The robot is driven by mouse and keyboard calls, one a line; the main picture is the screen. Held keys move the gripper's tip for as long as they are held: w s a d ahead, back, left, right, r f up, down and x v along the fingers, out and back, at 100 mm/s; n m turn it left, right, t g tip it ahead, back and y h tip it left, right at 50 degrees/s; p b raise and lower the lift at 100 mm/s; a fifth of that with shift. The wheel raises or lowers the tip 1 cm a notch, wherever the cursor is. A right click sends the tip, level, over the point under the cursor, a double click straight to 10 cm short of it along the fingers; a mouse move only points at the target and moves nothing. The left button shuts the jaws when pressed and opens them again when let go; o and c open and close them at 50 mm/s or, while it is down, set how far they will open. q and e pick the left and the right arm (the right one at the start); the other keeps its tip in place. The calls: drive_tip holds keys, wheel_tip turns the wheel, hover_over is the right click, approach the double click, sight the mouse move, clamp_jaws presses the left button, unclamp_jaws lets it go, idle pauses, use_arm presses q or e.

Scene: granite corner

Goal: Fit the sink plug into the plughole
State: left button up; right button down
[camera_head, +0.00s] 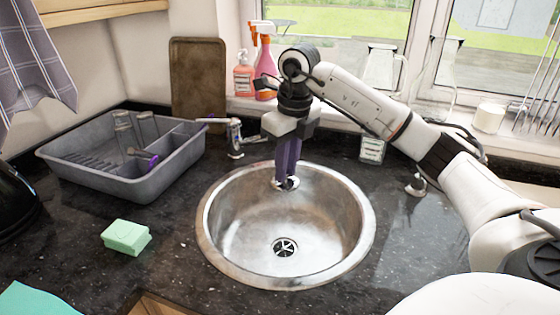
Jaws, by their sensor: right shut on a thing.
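My right gripper (287,178), with dark purple fingers, points down over the back part of the round steel sink (228,240). It is shut on a small silvery and dark thing at its fingertips, which looks like the sink plug (289,185); the fingers hide part of it. The plug is above and behind the plughole (285,247), apart from it. The plughole is a dark round opening with a pale cross-piece in the sink floor, in clear view. My left gripper is not in view.
A tap (235,138) stands behind the sink. A grey dish rack (80,173) is at left, with a green sponge (126,237) in front of it. Spray bottles (264,62) and glass jugs (381,70) stand near the window. The sink bowl is otherwise empty.

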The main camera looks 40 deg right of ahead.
drive_tip(key=shift+s+f, duration=0.1)
drive_tip(key=shift+f, duration=0.35)
wheel_tip(320, 180, down, 9)
drive_tip(key=b, duration=0.7)
drive_tip(key=shift+f+b, duration=0.15)
drive_tip(key=shift+b, duration=0.15)
drive_tip(key=c, duration=1.6)
unclamp_jaws()
